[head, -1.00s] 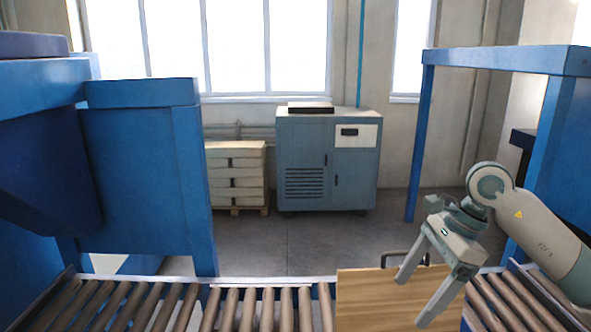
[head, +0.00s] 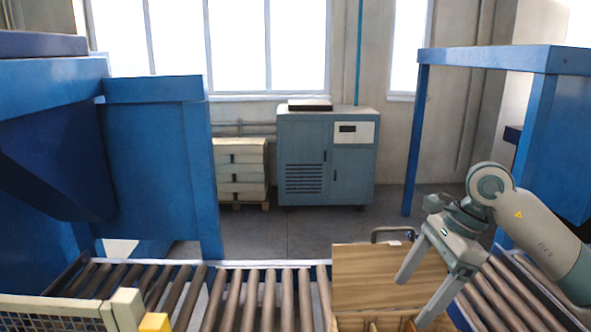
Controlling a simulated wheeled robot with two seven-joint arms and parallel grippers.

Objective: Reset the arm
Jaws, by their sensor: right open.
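My right gripper (head: 424,291) is at the lower right, with its two fingers spread apart and pointing down to the left. It looks empty. Its fingers are in front of a wooden box (head: 372,277) at the conveyor, which they partly cover in this view. I cannot tell whether they touch it. A dark metal handle (head: 392,233) shows at the back of the box, and compartments show at its front edge. My left gripper is not in view.
A roller conveyor (head: 232,299) runs across the bottom. Blue machine frames stand left (head: 160,170) and right (head: 540,130). A grey-blue cabinet (head: 326,158) and stacked pale boards (head: 240,172) stand by the far wall. A mesh guard (head: 52,312) is at the lower left.

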